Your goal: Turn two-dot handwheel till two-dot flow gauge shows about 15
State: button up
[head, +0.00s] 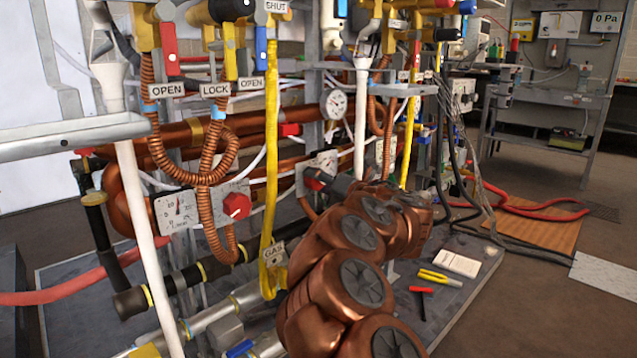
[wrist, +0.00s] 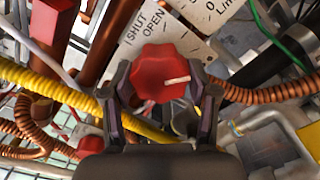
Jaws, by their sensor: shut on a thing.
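A red lobed handwheel (wrist: 160,68) sits between the two fingers of my gripper (wrist: 166,84) in the wrist view. The fingers are closed against its sides. A pale mark on the wheel points right. Behind it is a white plate (wrist: 140,42) lettered SHUT and OPEN. A gauge plate (wrist: 210,12) with part of a scale shows above; its needle reading is cut off. In the head view my gripper (head: 335,184) reaches the red handwheel (head: 314,179) on a middle plate, partly hidden by my arm. I cannot see dot marks on either plate.
Another red handwheel (head: 237,205) stands left beside a flow gauge (head: 176,211). A yellow gas pipe (head: 271,140) and coiled copper hoses (head: 205,155) run close by. In the wrist view a yellow corrugated hose (wrist: 50,88) passes left of my gripper. Tools (head: 438,278) lie on the base plate.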

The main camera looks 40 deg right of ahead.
jog(key=shift+a+f, duration=0.1)
jog(key=o, duration=1.2)
jog(key=shift+c, duration=0.2)
jog(key=shift+s, duration=0.1)
jog(key=s+d, duration=0.1)
jog(key=s, duration=1)
jog(key=shift+s+d, duration=0.35)
jog(key=shift+d, duration=0.05)
